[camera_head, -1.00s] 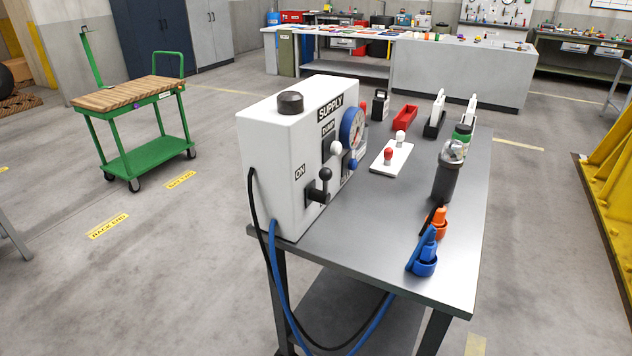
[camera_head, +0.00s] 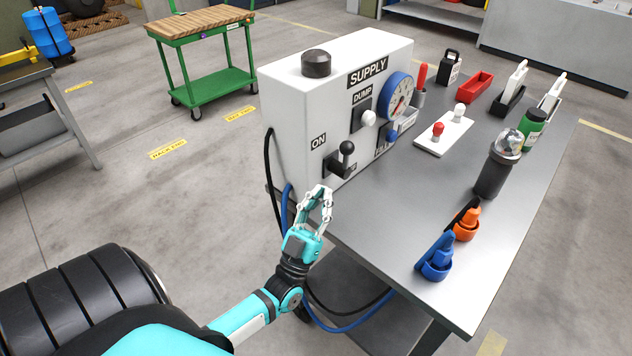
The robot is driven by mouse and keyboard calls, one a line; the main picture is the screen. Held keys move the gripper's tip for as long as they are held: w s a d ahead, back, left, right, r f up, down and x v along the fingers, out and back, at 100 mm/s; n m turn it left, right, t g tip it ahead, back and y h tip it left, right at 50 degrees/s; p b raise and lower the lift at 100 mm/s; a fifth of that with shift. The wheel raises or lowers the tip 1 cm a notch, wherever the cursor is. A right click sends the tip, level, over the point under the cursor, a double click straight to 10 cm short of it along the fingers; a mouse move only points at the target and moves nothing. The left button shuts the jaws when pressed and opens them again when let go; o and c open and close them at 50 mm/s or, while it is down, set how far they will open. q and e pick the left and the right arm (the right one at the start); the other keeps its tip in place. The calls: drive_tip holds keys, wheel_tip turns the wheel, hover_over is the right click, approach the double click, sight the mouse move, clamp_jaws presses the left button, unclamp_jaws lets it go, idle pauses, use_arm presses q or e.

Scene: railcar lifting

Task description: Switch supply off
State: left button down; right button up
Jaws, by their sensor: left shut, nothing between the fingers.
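The white supply box (camera_head: 300,110) stands on the left end of the grey table, with "SUPPLY" on its front. Its black supply lever (camera_head: 346,149) has a ball knob and sits low on the front, next to the "ON" label. The knob points up; the label under the lever is mostly hidden. My left gripper (camera_head: 318,192) is in front of the box's lower front corner, below and left of the lever and apart from it. Its fingers curve together at the tips and hold nothing. My right gripper is not in view.
Black and blue hoses hang beside the box. A green cart (camera_head: 205,62) stands behind.

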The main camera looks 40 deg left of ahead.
sight(345, 153)
use_arm(q)
drive_tip(key=w+r, duration=0.1)
drive_tip(key=w, duration=0.1)
drive_tip(key=w+p, duration=0.1)
drive_tip(key=w, duration=0.1)
drive_tip(key=w+a+r, duration=0.1)
drive_tip(key=w, duration=0.1)
drive_tip(key=shift+w+r+p, duration=0.3)
drive_tip(key=shift+w, duration=0.1)
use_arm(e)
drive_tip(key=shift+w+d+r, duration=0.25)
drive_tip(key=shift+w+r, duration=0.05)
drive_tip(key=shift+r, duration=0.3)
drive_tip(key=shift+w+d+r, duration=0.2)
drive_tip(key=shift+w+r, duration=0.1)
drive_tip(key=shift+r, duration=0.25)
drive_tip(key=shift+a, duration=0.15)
